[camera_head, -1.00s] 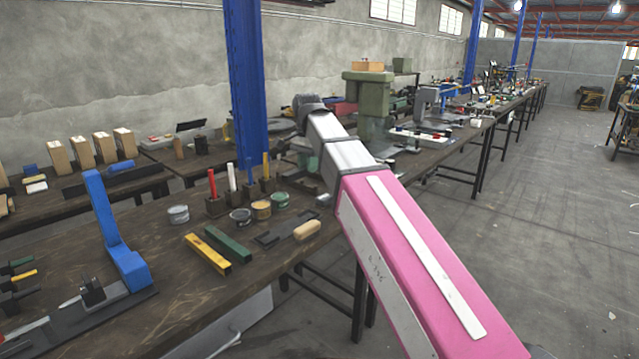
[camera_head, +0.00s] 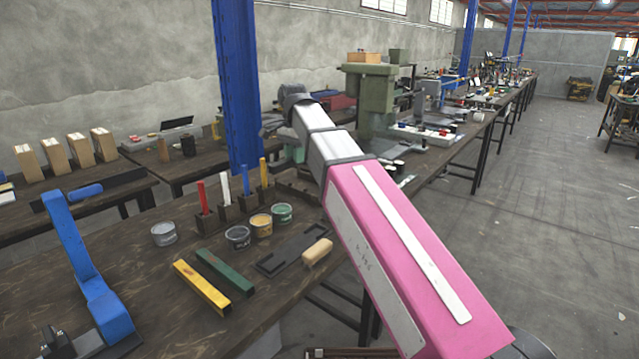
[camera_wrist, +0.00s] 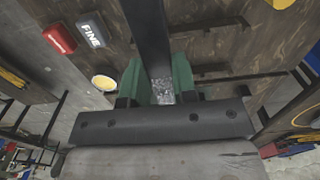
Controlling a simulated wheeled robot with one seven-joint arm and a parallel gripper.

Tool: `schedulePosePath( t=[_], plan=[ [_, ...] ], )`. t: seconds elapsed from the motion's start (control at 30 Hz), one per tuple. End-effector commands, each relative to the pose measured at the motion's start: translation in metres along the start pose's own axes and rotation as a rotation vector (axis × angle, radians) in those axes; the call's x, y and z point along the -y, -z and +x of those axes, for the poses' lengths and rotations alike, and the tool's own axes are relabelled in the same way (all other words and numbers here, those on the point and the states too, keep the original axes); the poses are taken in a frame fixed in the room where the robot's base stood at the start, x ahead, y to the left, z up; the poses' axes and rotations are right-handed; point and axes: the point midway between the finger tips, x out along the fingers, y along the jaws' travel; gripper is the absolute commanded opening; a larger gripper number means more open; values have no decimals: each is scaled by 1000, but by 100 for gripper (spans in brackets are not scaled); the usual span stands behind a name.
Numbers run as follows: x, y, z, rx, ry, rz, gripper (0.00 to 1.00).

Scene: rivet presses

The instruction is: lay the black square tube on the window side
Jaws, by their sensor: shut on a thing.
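The black square tube (camera_wrist: 150,40) is between the two green fingers of my gripper (camera_wrist: 159,82) in the wrist view. It runs from the fingers up past the top edge of that view, over a dark wooden surface. My gripper is shut on it. In the head view my arm reaches over the bench towards the blue column, and I cannot make out the tube there. A yellow square tube (camera_head: 201,288) and a green square tube (camera_head: 226,272) lie side by side on the bench (camera_head: 215,332).
Open tins, including a yellow one (camera_head: 261,225), and upright coloured rods stand behind the tubes. A blue press (camera_head: 105,295) is at left, a tan block (camera_head: 317,252) at right. A blue column (camera_head: 236,90) rises behind. High windows (camera_head: 385,5) are in the back wall.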

Motion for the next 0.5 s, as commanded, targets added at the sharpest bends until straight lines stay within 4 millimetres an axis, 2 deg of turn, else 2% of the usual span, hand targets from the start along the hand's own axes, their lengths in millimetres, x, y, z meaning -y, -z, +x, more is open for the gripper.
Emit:
schedulePosePath(
  t=[0.5],
  plan=[
    [-23,90,56,1,-1,3,0]
  ],
)
